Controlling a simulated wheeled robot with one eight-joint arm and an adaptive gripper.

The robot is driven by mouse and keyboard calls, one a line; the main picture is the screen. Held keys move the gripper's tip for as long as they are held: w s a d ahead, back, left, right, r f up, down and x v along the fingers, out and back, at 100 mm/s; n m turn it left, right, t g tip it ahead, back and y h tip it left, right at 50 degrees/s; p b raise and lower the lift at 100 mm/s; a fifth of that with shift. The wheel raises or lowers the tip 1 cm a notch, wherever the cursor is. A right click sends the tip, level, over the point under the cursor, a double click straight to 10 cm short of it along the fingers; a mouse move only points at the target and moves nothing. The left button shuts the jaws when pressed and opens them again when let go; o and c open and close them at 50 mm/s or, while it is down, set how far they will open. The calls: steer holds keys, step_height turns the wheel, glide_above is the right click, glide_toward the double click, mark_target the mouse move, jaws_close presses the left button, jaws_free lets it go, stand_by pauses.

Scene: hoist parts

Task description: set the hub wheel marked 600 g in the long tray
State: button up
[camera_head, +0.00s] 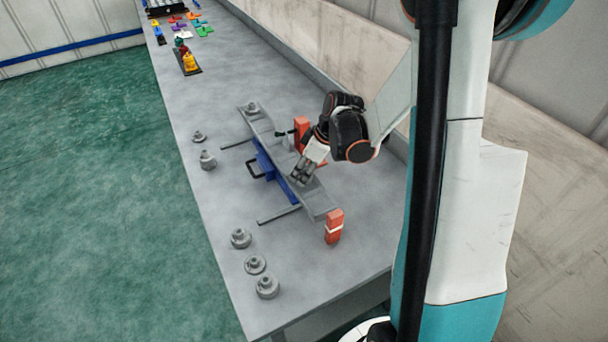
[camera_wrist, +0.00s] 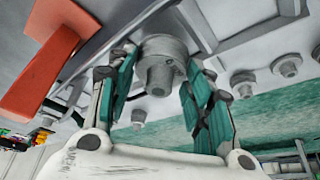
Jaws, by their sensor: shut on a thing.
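My gripper (camera_head: 301,172) is over the near half of the long grey tray (camera_head: 318,199). In the wrist view my gripper (camera_wrist: 160,85) is shut on a grey hub wheel (camera_wrist: 162,50), with a green-padded finger on each side of it. The tray's edge passes behind the held wheel in that view. I cannot tell whether the wheel touches the tray floor. No 600 g mark is readable. Another small grey hub wheel (camera_head: 251,107) sits at the far end of the tray.
Loose hub wheels stand left of the tray, two farther away (camera_head: 207,160) and three nearer (camera_head: 241,239). A blue support (camera_head: 264,166) with a black handle lies under the tray. Orange blocks stand by its near end (camera_head: 333,227) and behind it (camera_head: 301,128). Colored parts (camera_head: 190,62) lie far off.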

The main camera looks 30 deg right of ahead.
steer(key=shift+f, duration=0.85)
steer(key=o, duration=1.6)
steer(key=shift+c, duration=0.2)
steer(key=shift+r, duration=0.1)
steer(key=p+v, duration=0.3)
steer(key=v, duration=0.9)
